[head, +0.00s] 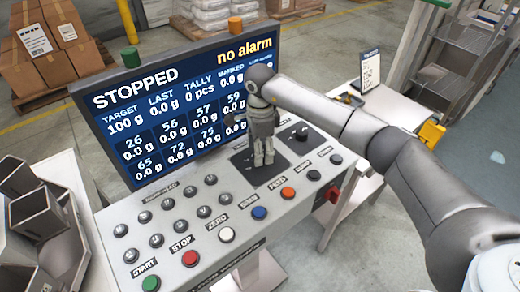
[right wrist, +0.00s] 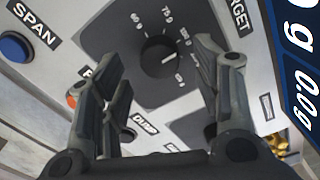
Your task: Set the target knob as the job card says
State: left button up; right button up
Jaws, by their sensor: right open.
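The target knob (right wrist: 158,60) is a round black dial on a dark plate. It shows in the right wrist view beside the word TARGET, with marks and numbers around it. A short white line lies on it, but its exact setting is too small to tell. My right gripper (head: 263,160) is open above this plate (head: 243,162) and hides the knob in the head view. In the wrist view its fingers stand on either side of the knob, apart from it. The screen (head: 180,110) reads STOPPED, no alarm, target 100 g. The job card (head: 371,70) stands behind my arm, unreadable.
A second black knob (head: 300,133) sits just right on the panel. Buttons line the front: green START (head: 151,283), red STOP (head: 190,258), white ZERO (head: 226,234), blue (head: 260,212), orange (head: 288,193). Metal weigh buckets (head: 40,215) stand at left, cartons (head: 55,50) behind.

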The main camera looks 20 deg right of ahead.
jog(key=shift+f, duration=1.3)
jog(key=c, duration=1.1)
jog(key=shift+o, duration=0.2)
